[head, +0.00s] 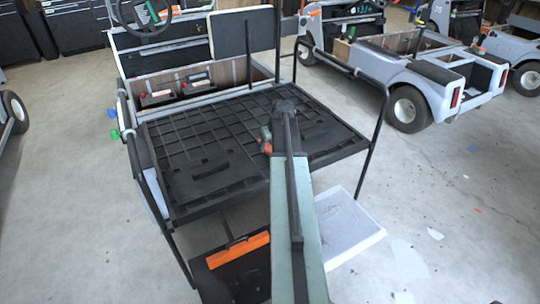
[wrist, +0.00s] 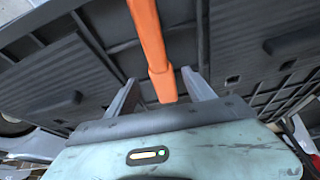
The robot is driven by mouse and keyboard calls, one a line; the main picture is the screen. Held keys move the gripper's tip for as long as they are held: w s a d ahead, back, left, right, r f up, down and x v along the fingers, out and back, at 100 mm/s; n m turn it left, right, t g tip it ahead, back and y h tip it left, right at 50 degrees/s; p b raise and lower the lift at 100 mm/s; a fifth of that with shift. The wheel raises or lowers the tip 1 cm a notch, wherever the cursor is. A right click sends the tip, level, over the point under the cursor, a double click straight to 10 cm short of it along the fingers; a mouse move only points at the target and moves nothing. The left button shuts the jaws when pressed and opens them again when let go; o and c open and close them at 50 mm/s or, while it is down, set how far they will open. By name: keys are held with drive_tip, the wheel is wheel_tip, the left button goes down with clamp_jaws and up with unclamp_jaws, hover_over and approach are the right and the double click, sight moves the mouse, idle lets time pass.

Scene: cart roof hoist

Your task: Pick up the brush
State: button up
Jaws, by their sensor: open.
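In the wrist view an orange bar (wrist: 148,35), which looks like the brush's handle, runs down from the top edge and ends between the fingers of my gripper (wrist: 159,77). The jaws are apart, with a gap on each side of the bar. No bristles show there. In the head view a small orange piece (head: 267,148) shows beside my arm over the black slatted panel; I cannot tell if it is the same thing. My gripper is not clearly visible in that view, being hidden by my arm.
The black panel (head: 195,150) lies across the cart's rear frame, with posts at its corners. An orange-edged black piece (head: 238,252) and a white tray (head: 347,222) are below it. Another cart (head: 420,75) stands at the right.

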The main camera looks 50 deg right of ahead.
sight(269, 149)
drive_tip(key=b+x, duration=0.2)
drive_tip(key=x, duration=0.2)
drive_tip(key=shift+w+a+b, duration=0.1)
drive_tip(key=shift+a+b, duration=0.05)
drive_tip(key=shift+b, duration=0.2)
drive_tip(key=shift+r, duration=0.15)
clamp_jaws()
drive_tip(key=shift+r+p, duration=0.55)
drive_tip(key=shift+p, duration=0.2)
wheel_tip(269, 149, up, 3)
drive_tip(key=p, duration=0.3)
drive_tip(key=s+a, duration=0.3)
drive_tip(key=s, duration=0.4)
drive_tip(key=s+a, duration=0.4)
drive_tip(key=s, duration=0.3)
drive_tip(key=shift+s+a+r+p, duration=0.15)
drive_tip(key=shift+s+r+p, duration=0.05)
drive_tip(key=shift+r+p, duration=0.25)
